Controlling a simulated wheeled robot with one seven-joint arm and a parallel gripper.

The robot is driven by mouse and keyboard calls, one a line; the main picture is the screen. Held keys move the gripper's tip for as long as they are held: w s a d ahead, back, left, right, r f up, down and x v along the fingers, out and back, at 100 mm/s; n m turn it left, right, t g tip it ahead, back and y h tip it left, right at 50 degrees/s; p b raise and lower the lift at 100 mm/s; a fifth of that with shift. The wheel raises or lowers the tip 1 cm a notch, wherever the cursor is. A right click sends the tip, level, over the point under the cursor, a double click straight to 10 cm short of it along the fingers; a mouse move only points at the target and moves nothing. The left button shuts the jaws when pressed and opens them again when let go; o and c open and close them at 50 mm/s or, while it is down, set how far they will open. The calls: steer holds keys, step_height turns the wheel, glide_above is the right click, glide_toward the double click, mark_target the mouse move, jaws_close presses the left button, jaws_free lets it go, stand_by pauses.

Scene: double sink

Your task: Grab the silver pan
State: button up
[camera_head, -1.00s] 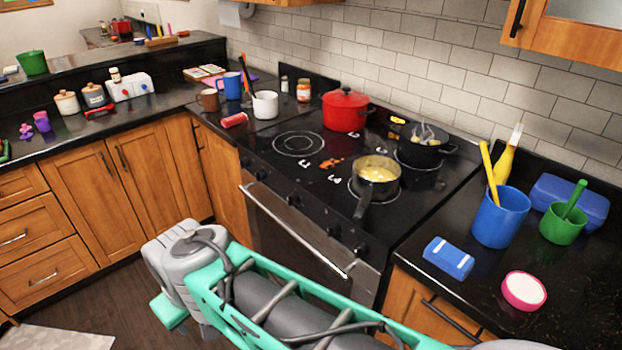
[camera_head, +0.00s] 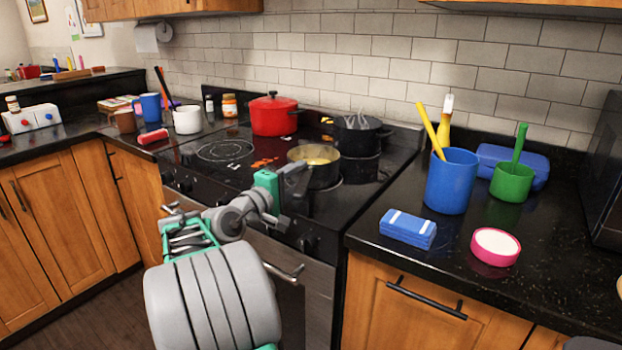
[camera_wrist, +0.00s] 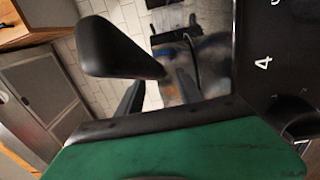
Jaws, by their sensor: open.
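The silver pan (camera_head: 323,176) sits on the front right burner with yellow food in it. In the wrist view a thick dark bar (camera_wrist: 115,50), which looks like the pan handle, lies by my fingertips (camera_wrist: 158,85). My gripper is open; I cannot tell whether the bar is fully between the fingers or touching them.
A black pot (camera_head: 360,138) stands behind the pan and a red pot (camera_head: 274,115) behind it to the left. A blue sponge (camera_head: 408,229), a pink-rimmed bowl (camera_head: 495,247) and a blue cup (camera_head: 451,182) stand on the right counter. The stove's front left burner (camera_head: 225,150) is bare.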

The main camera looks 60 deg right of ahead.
steer(key=d, duration=0.2)
steer(key=shift+s+d, duration=0.2)
steer(key=shift+d, duration=0.1)
steer(key=shift+c, duration=0.3)
jaws_close()
steer(key=shift+r, duration=0.1)
stand_by(0.6)
steer(key=shift+r, duration=0.1)
